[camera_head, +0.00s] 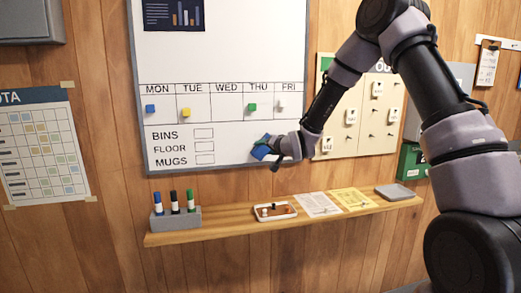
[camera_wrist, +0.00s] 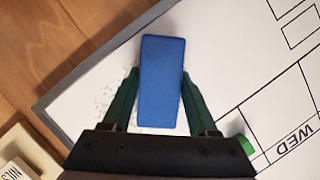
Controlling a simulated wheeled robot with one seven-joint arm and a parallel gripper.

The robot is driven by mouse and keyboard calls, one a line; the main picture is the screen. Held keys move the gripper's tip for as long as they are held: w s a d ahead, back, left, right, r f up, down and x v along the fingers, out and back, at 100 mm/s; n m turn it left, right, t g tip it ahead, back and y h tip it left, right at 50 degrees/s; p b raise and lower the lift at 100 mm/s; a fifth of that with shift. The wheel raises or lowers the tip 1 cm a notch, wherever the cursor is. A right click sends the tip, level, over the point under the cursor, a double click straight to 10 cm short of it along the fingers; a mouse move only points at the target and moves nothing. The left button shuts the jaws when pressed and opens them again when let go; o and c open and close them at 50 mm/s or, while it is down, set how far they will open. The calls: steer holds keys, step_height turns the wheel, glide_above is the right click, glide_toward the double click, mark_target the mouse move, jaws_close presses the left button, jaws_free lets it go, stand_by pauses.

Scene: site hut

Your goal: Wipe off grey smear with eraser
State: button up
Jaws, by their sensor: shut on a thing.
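My gripper (camera_head: 276,147) is at the lower right part of the whiteboard (camera_head: 226,120), below the THU and FRI columns. It is shut on the blue eraser (camera_head: 262,151). In the wrist view the eraser (camera_wrist: 162,60) stands out lengthwise between the two green fingers of the gripper (camera_wrist: 160,85). Faint grey specks of the smear (camera_wrist: 108,94) show on the white board beside the left finger, and a few lie close to the eraser's base. The rest of the smear is hidden behind the eraser and gripper. I cannot tell whether the eraser touches the board.
A wooden shelf (camera_head: 230,229) below holds a grey marker holder (camera_head: 176,219), a small tray (camera_head: 275,212), papers (camera_head: 318,205) and a grey dish (camera_head: 395,191). Coloured magnets, such as a green one (camera_head: 252,107), sit on the board. A key board (camera_head: 362,128) hangs to the right.

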mark_target(251, 145)
steer(key=w+d, duration=0.3)
steer(key=d, duration=0.7)
stand_by(0.8)
steer(key=shift+s+a, duration=0.6)
steer(key=shift+a, duration=1.65)
steer(key=shift+s+a, duration=0.6)
steer(key=shift+a, duration=1.7)
steer(key=shift+s+a, duration=0.6)
steer(key=shift+a, duration=1.65)
steer(key=shift+r, duration=0.8)
steer(key=shift+w+d+f, duration=0.1)
steer(key=shift+w+d, duration=0.1)
steer(key=shift+d, duration=0.7)
steer(key=shift+w+d, duration=0.15)
steer(key=shift+d, duration=0.75)
steer(key=w+d, duration=0.3)
steer(key=d, duration=0.7)
steer(key=shift+s+a, duration=0.3)
steer(key=shift+a, duration=0.85)
steer(key=shift+s+a, duration=0.35)
steer(key=shift+a, duration=0.8)
steer(key=shift+s+a, duration=0.3)
steer(key=shift+a, duration=0.85)
